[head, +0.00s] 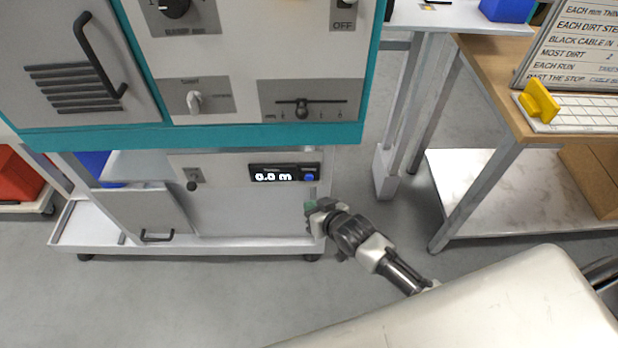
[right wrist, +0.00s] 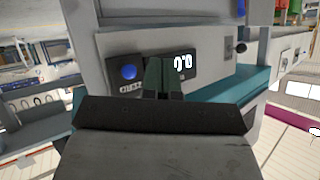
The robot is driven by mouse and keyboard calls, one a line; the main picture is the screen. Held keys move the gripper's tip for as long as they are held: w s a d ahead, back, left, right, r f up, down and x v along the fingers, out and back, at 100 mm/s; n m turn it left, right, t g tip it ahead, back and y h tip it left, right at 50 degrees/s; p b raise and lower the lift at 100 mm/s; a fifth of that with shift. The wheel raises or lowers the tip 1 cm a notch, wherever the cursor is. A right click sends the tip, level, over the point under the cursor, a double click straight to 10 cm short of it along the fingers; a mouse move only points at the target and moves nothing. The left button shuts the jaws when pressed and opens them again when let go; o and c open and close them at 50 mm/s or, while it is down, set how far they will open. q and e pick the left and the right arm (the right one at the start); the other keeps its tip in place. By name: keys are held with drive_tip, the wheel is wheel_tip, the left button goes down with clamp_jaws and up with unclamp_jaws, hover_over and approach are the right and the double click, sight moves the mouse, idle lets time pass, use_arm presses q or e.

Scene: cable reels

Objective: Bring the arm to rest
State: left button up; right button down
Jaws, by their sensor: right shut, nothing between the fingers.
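My right arm comes in from the lower right in the head view. Its gripper (head: 312,206) is in front of the lower right part of the machine, just below the display panel. In the right wrist view the two dark green fingers (right wrist: 164,78) are together with nothing between them. Beyond them are the black display (right wrist: 183,64) reading 0.0 and a blue round button (right wrist: 128,72). In the head view the display (head: 272,176) reads "0.0 m" and the blue button (head: 309,177) sits at its right. I cannot tell whether the fingertips touch the panel. My left gripper is not in view.
The teal-edged machine (head: 240,138) stands on a white wheeled cart (head: 200,246). Grey floor (head: 170,300) is open in front of the cart.

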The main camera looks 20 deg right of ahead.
idle(0.4)
drive_tip(key=s+d+f+g+h+p, duration=0.2)
drive_tip(key=s+d+f+g, duration=0.15)
drive_tip(key=s+f, duration=0.6)
drive_tip(key=s+d+f+g+h+p, duration=0.15)
drive_tip(key=s+d+f, duration=0.25)
drive_tip(key=s+f, duration=0.6)
drive_tip(key=s+f+g, duration=0.2)
drive_tip(key=s+f, duration=0.2)
drive_tip(key=s, duration=0.7)
drive_tip(key=s+d+f+g+h+p, duration=0.1)
drive_tip(key=s+f+g, duration=0.2)
drive_tip(key=s, duration=0.8)
drive_tip(key=shift+f+n, duration=0.4)
drive_tip(key=shift+f, duration=0.25)
drive_tip(key=shift+d, duration=0.1)
